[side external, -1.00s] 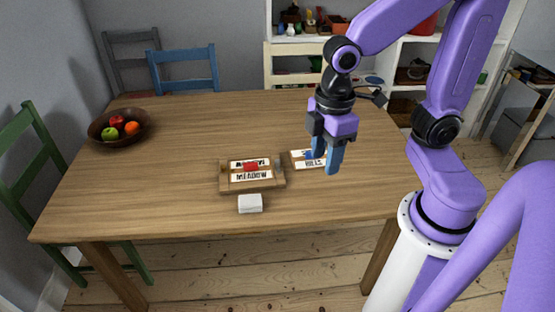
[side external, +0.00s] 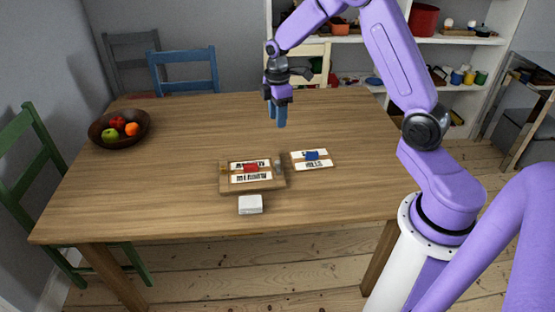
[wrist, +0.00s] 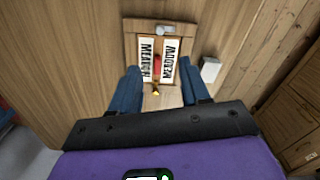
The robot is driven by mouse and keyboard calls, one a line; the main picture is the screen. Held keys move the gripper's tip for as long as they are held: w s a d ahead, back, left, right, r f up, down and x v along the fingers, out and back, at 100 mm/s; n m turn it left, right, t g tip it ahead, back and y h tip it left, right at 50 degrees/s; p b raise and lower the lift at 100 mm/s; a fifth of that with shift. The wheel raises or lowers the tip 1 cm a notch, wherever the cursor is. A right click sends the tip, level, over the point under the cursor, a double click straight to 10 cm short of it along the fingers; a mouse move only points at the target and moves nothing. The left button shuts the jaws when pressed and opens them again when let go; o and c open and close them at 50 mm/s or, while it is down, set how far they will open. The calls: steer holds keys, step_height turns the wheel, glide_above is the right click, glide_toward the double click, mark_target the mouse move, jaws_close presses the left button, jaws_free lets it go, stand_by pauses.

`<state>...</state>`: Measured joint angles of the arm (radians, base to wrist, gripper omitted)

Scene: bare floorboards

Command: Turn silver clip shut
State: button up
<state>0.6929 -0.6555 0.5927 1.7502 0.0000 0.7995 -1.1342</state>
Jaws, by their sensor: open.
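A wooden board (side external: 265,185) lies on the table with two printed white cards and a red piece (side external: 251,168) between them. The silver clip (side external: 278,166) is at the board's right end. In the wrist view the silver clip (wrist: 163,31) shows at the board's far end, apart from my fingers; its exact angle is too small to tell. A small brass-coloured part (side external: 225,170) is at the board's left end. My gripper (side external: 279,123) is open and empty, raised above the table behind the board. In the wrist view my gripper's blue fingers (wrist: 158,82) stand apart, framing the board's near end.
Two more cards with a blue piece (side external: 312,156) lie right of the board. A white box (side external: 250,204) sits in front of it. A fruit bowl (side external: 119,128) stands at the table's left. The table (side external: 180,170) is otherwise clear, with chairs behind and at left.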

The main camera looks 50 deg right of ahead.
mark_target(278, 162)
step_height(278, 162, down, 17)
steer(key=shift+f, duration=0.15)
stand_by(0.5)
jaws_close()
